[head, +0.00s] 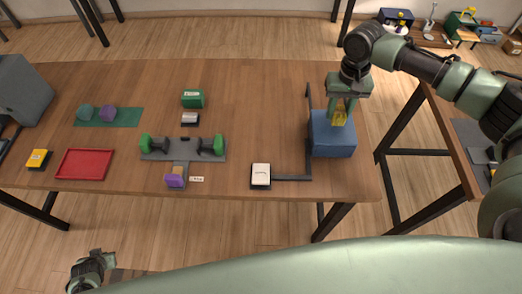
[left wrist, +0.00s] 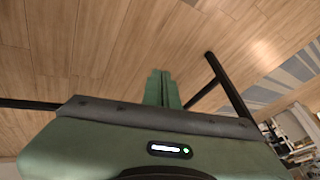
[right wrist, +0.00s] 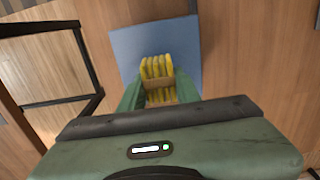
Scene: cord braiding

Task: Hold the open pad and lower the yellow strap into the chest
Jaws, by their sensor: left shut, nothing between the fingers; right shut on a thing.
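My right gripper (head: 340,108) points down over the blue chest (head: 333,142) at the table's right end. It is shut on the yellow strap (head: 339,118), a bundle with a brown band, which shows between the green fingers in the right wrist view (right wrist: 157,68). The chest's blue surface (right wrist: 185,40) lies beneath it; I cannot tell whether the strap touches it. My left gripper (left wrist: 162,88) is shut and empty, over the floor off the table's front edge. A white-topped pad (head: 261,172) lies near the front edge; whether this is the open pad I cannot tell.
A dark bar frame (head: 308,130) stands just left of the chest. A rack with green-ended dumbbells (head: 184,147), a purple block (head: 175,181), a red tray (head: 84,164) and a green mat (head: 125,119) lie further left.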

